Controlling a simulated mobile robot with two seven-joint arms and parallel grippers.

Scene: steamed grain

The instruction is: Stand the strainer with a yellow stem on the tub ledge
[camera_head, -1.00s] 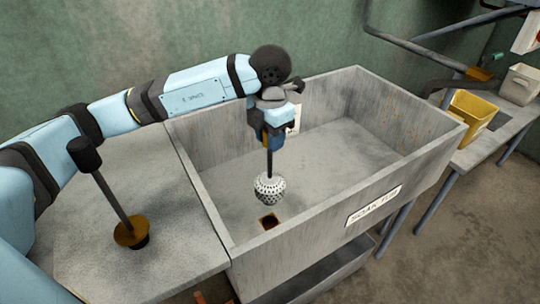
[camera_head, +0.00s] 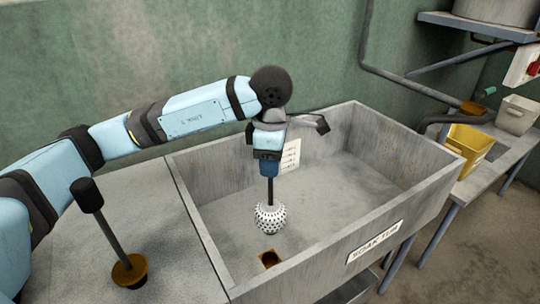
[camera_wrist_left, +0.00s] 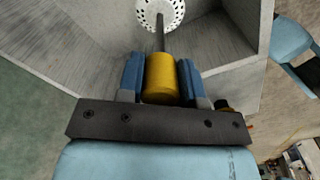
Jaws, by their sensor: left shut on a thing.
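The strainer has a white perforated ball (camera_head: 270,218), a thin dark stem and a yellow grip (camera_wrist_left: 160,80). My left gripper (camera_head: 270,168) is shut on the yellow grip, its blue fingers on either side in the left wrist view. The strainer hangs upright, ball down, inside the grey soak tub (camera_head: 300,262). I cannot tell whether the ball clears the tub floor. A flat grey ledge (camera_head: 172,240) adjoins the tub's left side. My right gripper is not in view.
A tool with a black handle (camera_head: 86,194) and a brass base (camera_head: 130,271) stands on the left ledge. The tub walls surround the strainer. A yellow bin (camera_head: 469,147) and a pale bin (camera_head: 516,114) stand at right.

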